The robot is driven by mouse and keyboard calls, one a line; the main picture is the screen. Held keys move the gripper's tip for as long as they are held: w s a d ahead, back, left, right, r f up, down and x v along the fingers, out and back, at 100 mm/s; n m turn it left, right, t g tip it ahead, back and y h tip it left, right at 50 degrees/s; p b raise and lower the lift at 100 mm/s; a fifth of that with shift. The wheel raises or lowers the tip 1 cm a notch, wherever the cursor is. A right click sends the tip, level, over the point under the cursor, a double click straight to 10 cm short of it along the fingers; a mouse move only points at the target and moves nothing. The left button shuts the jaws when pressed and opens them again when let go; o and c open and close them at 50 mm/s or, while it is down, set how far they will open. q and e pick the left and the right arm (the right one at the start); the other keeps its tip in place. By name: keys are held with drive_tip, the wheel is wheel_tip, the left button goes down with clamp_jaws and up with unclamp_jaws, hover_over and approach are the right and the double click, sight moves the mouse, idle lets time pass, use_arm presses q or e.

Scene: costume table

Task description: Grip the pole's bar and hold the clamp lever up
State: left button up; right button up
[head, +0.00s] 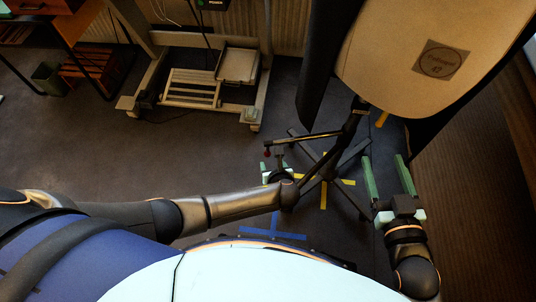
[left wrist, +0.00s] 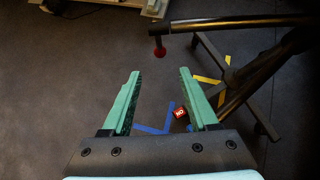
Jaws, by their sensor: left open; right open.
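The dark pole (head: 347,130) rises from a stand below a beige dress form. Its dark bar (head: 305,137) runs out to the left, and also crosses the top of the left wrist view (left wrist: 235,22). A short stem with a red knob (left wrist: 159,50) hangs from the bar near its left end; I cannot tell whether this is the clamp lever. My left gripper (head: 273,166) is open and empty, close to the knob end and apart from the bar. Its fingertips (left wrist: 160,72) point toward the knob. My right gripper (head: 383,158) is open and empty, right of the pole.
The dress form (head: 385,60) fills the upper right. The stand's legs (head: 345,190) spread over yellow floor tape; blue tape (head: 272,235) lies nearer. A wheeled frame (head: 195,85) stands at the back. A red tag (left wrist: 179,112) shows between my left fingers.

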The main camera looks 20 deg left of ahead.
drive_tip(key=s+a+r+n+t+y+b, duration=0.1)
drive_tip(key=s+r+n+t+y+b, duration=0.25)
drive_tip(key=r, duration=0.75)
drive_tip(key=s+a+r+n+t+y+b, duration=0.1)
drive_tip(key=s+r+n+t+y, duration=0.2)
drive_tip(key=r+n+y, duration=0.55)
use_arm(q)
drive_tip(key=b+x, duration=0.5)
drive_tip(key=x, duration=0.5)
drive_tip(key=shift+f, duration=0.1)
drive_tip(key=shift+b+x, duration=0.8)
drive_tip(key=shift+x, duration=0.2)
use_arm(e)
drive_tip(key=shift+w+a+f+m+h, duration=0.15)
drive_tip(key=shift+f+m+h, duration=0.15)
drive_tip(key=shift+f+m, duration=0.75)
drive_tip(key=shift+a+f+m+h, duration=0.1)
drive_tip(key=shift+f+m+h, duration=0.2)
drive_tip(key=shift+f+m, duration=0.75)
drive_tip(key=shift+r, duration=0.2)
drive_tip(key=c, duration=0.3)
drive_tip(key=m+g+h, duration=0.5)
drive_tip(key=m+h, duration=0.3)
approach(386, 116)
drive_tip(key=shift+x, duration=4.6)
